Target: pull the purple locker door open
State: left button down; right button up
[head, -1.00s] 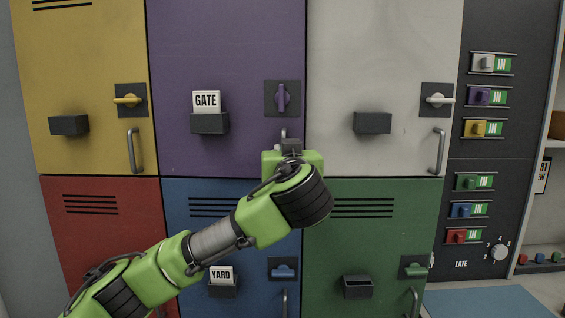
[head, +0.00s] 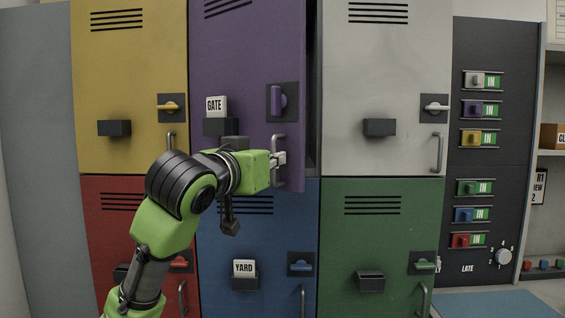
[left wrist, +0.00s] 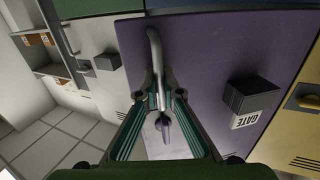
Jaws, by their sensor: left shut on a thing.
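The purple locker door (head: 250,70) is in the top middle of the head view. It stands slightly open, with a dark gap along its right edge. Its latch (head: 278,100) is upright, and its grey pull handle (head: 275,145) is below. My left gripper (head: 280,159) is shut on that handle. In the left wrist view the fingers (left wrist: 160,100) close around the grey handle (left wrist: 154,55) on the purple door (left wrist: 195,65). My right gripper is in neither view.
A GATE card (head: 215,106) stands in the purple door's black holder. Closed yellow (head: 130,75), white (head: 375,75), red, blue (head: 270,225) and green (head: 400,230) lockers surround it. A dark key panel (head: 495,150) stands at the right.

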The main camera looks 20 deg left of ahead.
pick_arm(q)
jog(key=s+a+m+g+h+b, duration=0.2)
jog(key=s+a+m+h+b, duration=0.2)
jog(key=s+a, duration=1.2)
jog(key=shift+s+a+f+h, duration=0.2)
jog(key=shift+a+h, duration=0.45)
jog(key=shift+h, duration=0.65)
jog(key=c, duration=2.5)
grip_release()
jog(key=shift+a, duration=0.1)
jog(key=v, duration=1.2)
jog(key=shift+r, duration=0.1)
jog(key=shift+w, duration=0.1)
